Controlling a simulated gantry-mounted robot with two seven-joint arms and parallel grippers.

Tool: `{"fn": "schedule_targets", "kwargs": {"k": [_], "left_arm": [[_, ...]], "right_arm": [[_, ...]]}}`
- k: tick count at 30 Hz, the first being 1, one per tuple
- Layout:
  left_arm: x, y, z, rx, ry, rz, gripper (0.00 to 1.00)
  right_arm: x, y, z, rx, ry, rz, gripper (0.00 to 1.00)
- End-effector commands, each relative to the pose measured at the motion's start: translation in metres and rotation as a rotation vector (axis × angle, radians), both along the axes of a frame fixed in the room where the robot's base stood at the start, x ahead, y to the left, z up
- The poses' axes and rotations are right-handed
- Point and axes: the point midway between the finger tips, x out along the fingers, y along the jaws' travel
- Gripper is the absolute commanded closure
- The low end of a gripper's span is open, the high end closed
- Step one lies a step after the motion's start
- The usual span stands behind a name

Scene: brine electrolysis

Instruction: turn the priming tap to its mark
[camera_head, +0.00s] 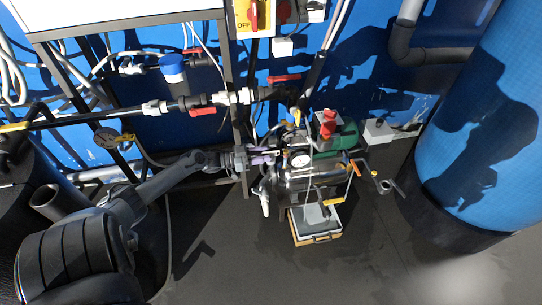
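My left arm reaches in from the lower left. Its gripper (272,153) is at the left side of the pump unit (305,185), beside a round white-faced gauge (299,158). The fingers are small and overlap dark fittings, so I cannot tell whether they are open or touching anything. I cannot make out for certain which part is the priming tap or its mark. A small yellow fitting (294,115) is above the gripper, and a pale lever (264,203) hangs below it. My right gripper is not in view.
Pipes with red-handled valves (203,111) run across the blue wall behind. A red knob (327,117) and green motor (344,137) are right of the gripper. A shallow tray (302,238) lies below. A big blue tank (490,130) stands right. Floor in front is clear.

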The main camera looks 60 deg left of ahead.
Motion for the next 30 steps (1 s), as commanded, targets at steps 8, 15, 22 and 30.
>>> {"fn": "schedule_targets", "kwargs": {"k": [8, 15, 22, 30], "left_arm": [[0.028, -0.010, 0.000, -0.001, -0.002, 0.000, 0.64], [0.033, -0.012, 0.000, 0.000, 0.000, 0.000, 0.64], [0.033, -0.012, 0.000, 0.000, 0.000, 0.000, 0.73], [0.033, -0.012, 0.000, 0.000, 0.000, 0.000, 1.00]], "right_arm": [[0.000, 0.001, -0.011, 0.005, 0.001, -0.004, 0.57], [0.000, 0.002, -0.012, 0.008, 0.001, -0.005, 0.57], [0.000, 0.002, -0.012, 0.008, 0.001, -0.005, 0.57], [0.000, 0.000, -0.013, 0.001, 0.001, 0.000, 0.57]]}}
